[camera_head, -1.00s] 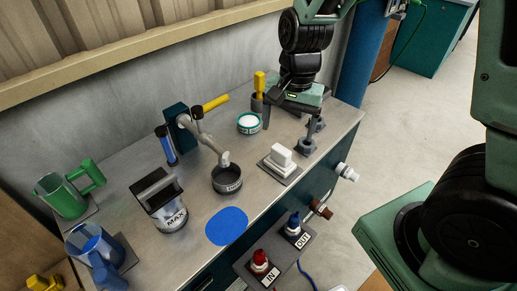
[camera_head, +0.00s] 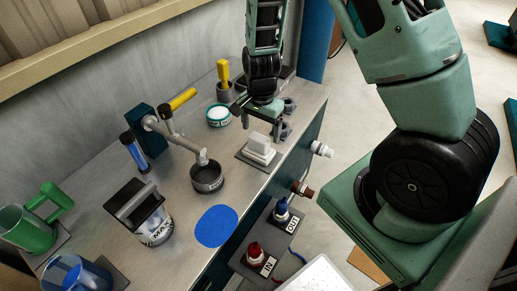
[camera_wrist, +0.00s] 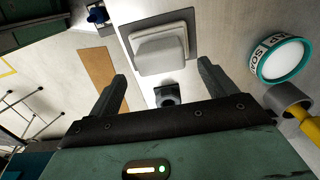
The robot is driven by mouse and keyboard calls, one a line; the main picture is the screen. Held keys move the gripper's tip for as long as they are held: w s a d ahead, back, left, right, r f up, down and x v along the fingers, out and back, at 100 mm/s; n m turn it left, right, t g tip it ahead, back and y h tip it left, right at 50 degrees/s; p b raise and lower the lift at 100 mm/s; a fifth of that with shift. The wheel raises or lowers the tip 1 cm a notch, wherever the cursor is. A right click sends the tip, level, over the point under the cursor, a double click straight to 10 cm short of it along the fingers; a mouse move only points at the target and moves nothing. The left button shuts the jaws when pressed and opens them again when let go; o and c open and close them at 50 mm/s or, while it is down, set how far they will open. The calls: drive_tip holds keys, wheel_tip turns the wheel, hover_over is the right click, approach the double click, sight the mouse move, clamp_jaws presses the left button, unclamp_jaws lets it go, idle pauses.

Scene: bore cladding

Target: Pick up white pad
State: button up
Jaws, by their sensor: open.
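The white pad (camera_head: 260,145) is a pale block with a raised grip, lying on a grey square plate (camera_head: 246,159) near the right end of the bench. In the wrist view the white pad (camera_wrist: 160,50) lies on its plate, ahead of my fingertips and roughly centred between them. My gripper (camera_head: 263,122) is above the bench just behind the pad. In the wrist view my gripper (camera_wrist: 163,80) shows two dark fingers spread wide with nothing between them. The fingers look apart from the pad.
A teal-rimmed round tin (camera_head: 219,115) and a yellow-handled tool in a grey cup (camera_head: 225,92) stand left of my gripper. A pipe stand with a dark bowl (camera_head: 207,177), a MAX container (camera_head: 151,218) and a blue disc (camera_head: 216,226) are further left. Valves (camera_head: 320,149) stick out from the bench front.

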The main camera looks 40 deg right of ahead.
sight(259, 137)
drive_tip(key=shift+a+f, duration=0.2)
drive_tip(key=shift+f, duration=1.3)
drive_tip(key=shift+a+f, duration=0.2)
drive_tip(key=shift+f, duration=1.3)
drive_tip(key=c, duration=1.1)
drive_tip(key=shift+r, duration=0.15)
wheel_tip(259, 137, up, 10)
drive_tip(key=shift+f+p, duration=0.1)
drive_tip(key=shift+p, duration=0.3)
